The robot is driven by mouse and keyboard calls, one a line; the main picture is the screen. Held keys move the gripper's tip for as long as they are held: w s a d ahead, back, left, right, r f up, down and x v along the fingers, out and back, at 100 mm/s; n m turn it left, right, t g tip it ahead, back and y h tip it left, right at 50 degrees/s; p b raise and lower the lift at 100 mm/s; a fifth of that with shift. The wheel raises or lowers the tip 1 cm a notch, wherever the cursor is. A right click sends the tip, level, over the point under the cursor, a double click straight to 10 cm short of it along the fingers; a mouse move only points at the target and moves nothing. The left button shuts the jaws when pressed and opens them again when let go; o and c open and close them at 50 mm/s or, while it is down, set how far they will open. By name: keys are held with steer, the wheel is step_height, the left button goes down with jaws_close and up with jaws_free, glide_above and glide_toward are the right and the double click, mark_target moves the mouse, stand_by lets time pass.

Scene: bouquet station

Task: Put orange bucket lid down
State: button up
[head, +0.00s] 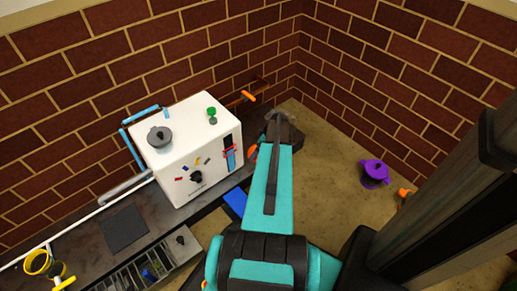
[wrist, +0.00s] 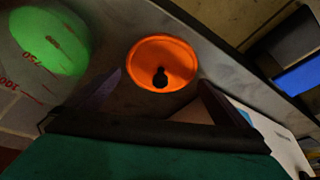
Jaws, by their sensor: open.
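The orange lid (wrist: 178,52), round with a black knob, shows at the upper middle of the wrist view. It appears to lie on the dark grey counter (wrist: 215,48); I cannot tell whether any part of it is raised. My gripper (wrist: 160,78) is open, one finger either side of the knob's line, with nothing seen clamped between them. In the head view my gripper (head: 283,125) reaches over the counter's far end, and my arm hides much of that spot. A small orange edge (head: 253,150) shows left of the arm; I cannot tell if it is the lid.
A clear container with green contents and printed marks (wrist: 50,42) stands close at the left in the wrist view. A white machine (head: 188,150) stands left of my arm. A blue item (head: 235,201) lies below it. A purple pot (head: 375,173) stands right on open floor.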

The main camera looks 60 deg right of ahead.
steer(key=p+v, duration=0.3)
steer(key=v, duration=0.8)
steer(key=shift+r+p, duration=0.2)
steer(key=shift+p, duration=0.1)
steer(key=shift+s, duration=0.1)
stand_by(0.3)
